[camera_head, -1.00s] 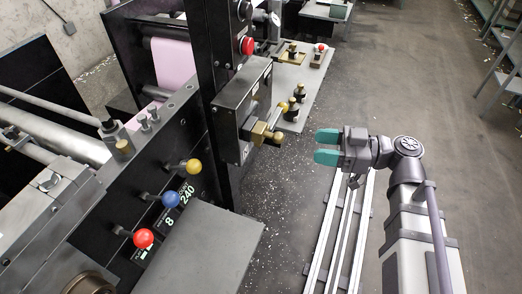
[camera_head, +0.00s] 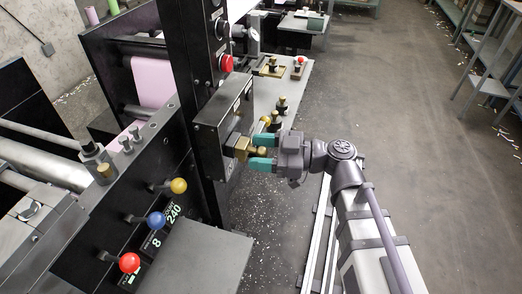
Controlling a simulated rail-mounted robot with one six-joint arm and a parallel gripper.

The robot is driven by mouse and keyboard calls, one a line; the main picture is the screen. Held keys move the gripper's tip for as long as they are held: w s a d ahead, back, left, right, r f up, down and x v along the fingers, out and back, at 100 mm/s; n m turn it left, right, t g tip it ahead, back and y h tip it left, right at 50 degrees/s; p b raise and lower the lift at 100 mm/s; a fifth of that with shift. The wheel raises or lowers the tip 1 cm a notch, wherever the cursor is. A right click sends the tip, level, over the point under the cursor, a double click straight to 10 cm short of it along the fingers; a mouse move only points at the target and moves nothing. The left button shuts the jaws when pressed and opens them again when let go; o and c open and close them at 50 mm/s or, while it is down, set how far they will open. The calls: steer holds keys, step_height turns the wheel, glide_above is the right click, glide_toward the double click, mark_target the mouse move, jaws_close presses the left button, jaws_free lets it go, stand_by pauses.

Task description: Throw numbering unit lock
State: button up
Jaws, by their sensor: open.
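A dark box (camera_head: 216,125) is mounted on the black upright, with a brass lock piece (camera_head: 241,147) sticking out of its right side. A small handle with a yellowish end (camera_head: 264,120) shows just behind the brass piece. My gripper (camera_head: 260,153) has teal fingers and reaches in from the right. It is open, with one finger on the far side and one on the near side of the brass piece's outer end. I cannot tell whether the fingers touch it.
Red (camera_head: 129,262), blue (camera_head: 156,220) and yellow (camera_head: 179,186) knobs stand on the near black panel. A red button (camera_head: 226,63) is on the upright. A grey plate (camera_head: 290,85) with brass fittings lies behind my gripper.

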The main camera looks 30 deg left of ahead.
steer(key=shift+c, duration=0.3)
jaws_close()
steer(key=w, duration=0.2)
steer(key=w+a, duration=0.1)
steer(key=w, duration=0.2)
steer(key=shift+w+a, duration=0.15)
steer(key=shift+w, duration=0.05)
steer(key=shift+o, duration=0.3)
jaws_free()
steer(key=v, duration=1.1)
